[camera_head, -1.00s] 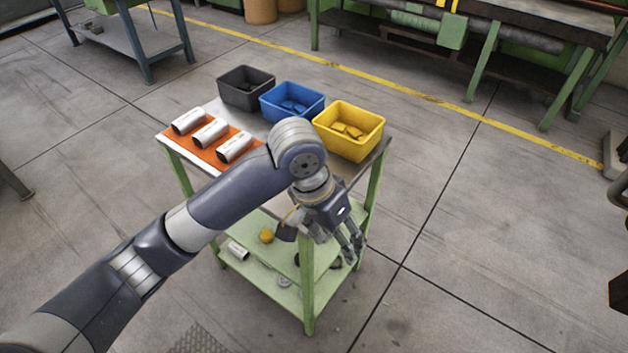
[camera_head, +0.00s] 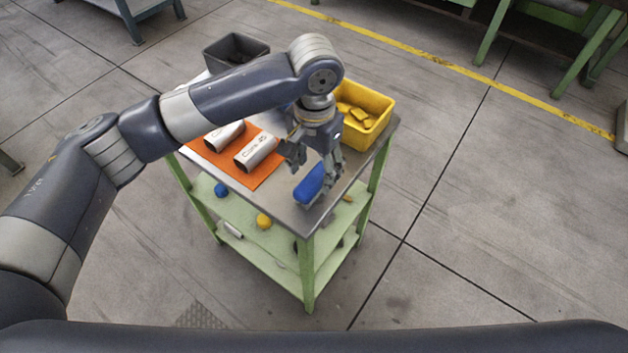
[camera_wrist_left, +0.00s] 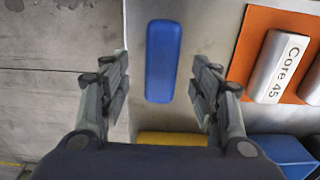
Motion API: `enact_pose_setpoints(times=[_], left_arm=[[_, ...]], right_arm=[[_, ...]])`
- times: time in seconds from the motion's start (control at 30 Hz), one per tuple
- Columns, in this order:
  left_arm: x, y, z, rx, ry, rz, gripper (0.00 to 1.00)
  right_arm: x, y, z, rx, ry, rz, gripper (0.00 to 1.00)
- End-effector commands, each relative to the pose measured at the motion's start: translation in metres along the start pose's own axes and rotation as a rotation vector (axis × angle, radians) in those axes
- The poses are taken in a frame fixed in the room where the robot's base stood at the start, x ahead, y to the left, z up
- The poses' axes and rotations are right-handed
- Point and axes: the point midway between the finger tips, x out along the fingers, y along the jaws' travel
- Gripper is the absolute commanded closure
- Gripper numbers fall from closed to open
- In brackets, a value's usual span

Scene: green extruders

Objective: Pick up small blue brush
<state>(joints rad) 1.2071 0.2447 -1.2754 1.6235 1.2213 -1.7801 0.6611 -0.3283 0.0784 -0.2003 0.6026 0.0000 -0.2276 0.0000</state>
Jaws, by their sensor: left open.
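The small blue brush (camera_head: 309,184) lies on the metal top of the green cart, near its front corner. In the left wrist view its blue back (camera_wrist_left: 162,62) shows between my two fingers, a little beyond the tips; any bristles are hidden. My left gripper (camera_head: 318,165) is open and empty, pointing down above the cart top, close behind the brush. In the left wrist view the fingers (camera_wrist_left: 160,85) stand apart with the brush between their lines. My right gripper is not in view.
An orange mat (camera_head: 265,176) with white cylinders, one (camera_head: 256,152) labelled "Core 45", lies left of the brush. A yellow bin (camera_head: 369,108) and a dark bin (camera_head: 236,50) stand behind. The blue bin (camera_wrist_left: 285,153) shows in the wrist view. Loose items sit on lower shelves.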

Motion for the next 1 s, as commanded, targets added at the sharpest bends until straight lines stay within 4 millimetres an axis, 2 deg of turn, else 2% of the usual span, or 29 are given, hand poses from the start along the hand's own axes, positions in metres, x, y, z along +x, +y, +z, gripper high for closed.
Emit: enact_pose_setpoints(times=[0.3, 0.43, 0.6, 0.67, 0.83, 1.0], left_arm=[[0.043, -0.002, 0.0, -0.001, -0.003, 0.0, 0.43], [0.05, -0.002, -0.001, 0.0, 0.0, 0.0, 0.43], [0.05, -0.002, -0.001, 0.001, 0.0, 0.0, 0.43], [0.05, -0.002, -0.001, 0.001, 0.0, 0.0, 0.55], [0.05, -0.002, -0.001, 0.001, 0.0, 0.0, 0.93], [0.049, -0.002, -0.001, 0.001, 0.001, 0.0, 0.94]], right_arm=[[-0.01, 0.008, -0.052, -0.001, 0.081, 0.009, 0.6], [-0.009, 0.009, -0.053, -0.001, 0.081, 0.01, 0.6], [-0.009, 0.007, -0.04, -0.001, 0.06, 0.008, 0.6], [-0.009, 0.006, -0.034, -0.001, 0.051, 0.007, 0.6], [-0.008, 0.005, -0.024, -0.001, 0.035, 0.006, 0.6], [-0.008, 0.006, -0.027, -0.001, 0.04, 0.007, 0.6]])
